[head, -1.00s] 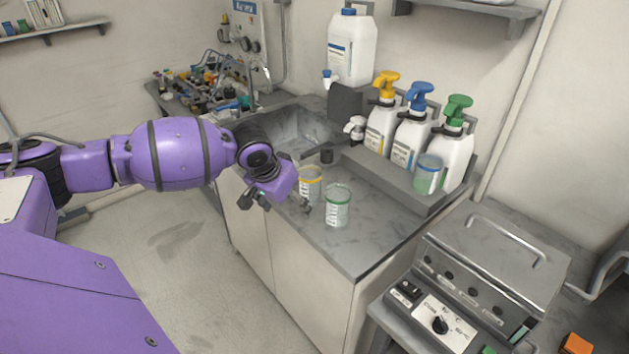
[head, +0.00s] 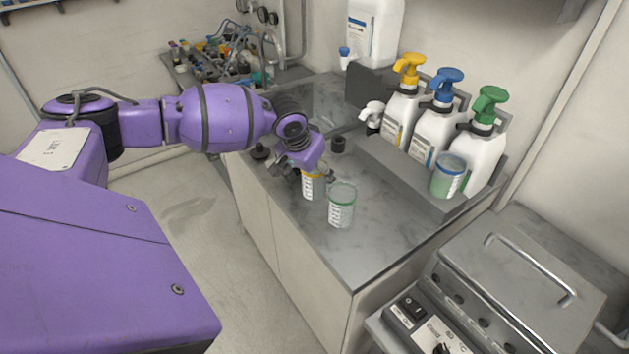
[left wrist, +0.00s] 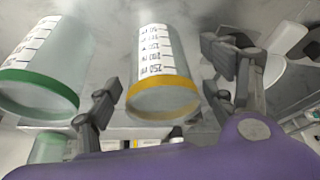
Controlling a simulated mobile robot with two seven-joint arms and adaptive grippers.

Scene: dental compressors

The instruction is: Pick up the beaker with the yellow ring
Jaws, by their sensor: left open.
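The beaker with the yellow ring (head: 313,187) stands on the grey counter, its upper part partly covered by my left gripper in the head view. My left gripper (head: 305,176) is open, with its fingers close around this beaker. In the left wrist view the yellow-ringed beaker (left wrist: 163,75) lies between the two spread fingers of my left gripper (left wrist: 168,105); I cannot tell whether either finger touches it. A beaker with a green ring (head: 342,206) stands just right of it, and it also shows in the left wrist view (left wrist: 45,65). My right gripper is not in view.
A small dark cup (head: 338,145) stands behind the gripper. A metal device (head: 520,275) is at the right. The counter front is clear.

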